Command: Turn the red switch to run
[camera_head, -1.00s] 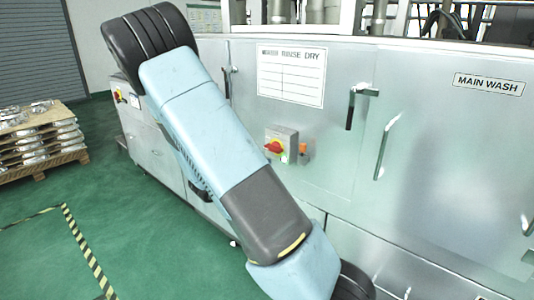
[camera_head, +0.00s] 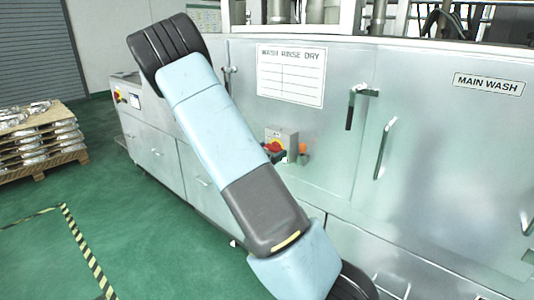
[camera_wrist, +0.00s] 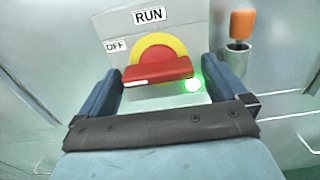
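The red switch (camera_wrist: 157,70) is a bar handle on a yellow disc (camera_wrist: 158,45) on a grey box. In the wrist view the bar lies nearly level, with a white mark at its left end on the side of the OFF label (camera_wrist: 116,46). The RUN label (camera_wrist: 149,15) is above it. My gripper (camera_wrist: 161,68) is open, its blue fingers at either end of the bar; I cannot tell whether they touch it. In the head view the switch (camera_head: 272,147) shows just past my arm, which partly hides its box.
An orange-topped post (camera_wrist: 242,24) stands right of the box, close to my right finger. A green-white light (camera_wrist: 193,85) glows under the bar's right end. Door handles (camera_head: 385,148) stick out from the washer front (camera_head: 440,160). A loaded pallet (camera_head: 40,160) stands far left.

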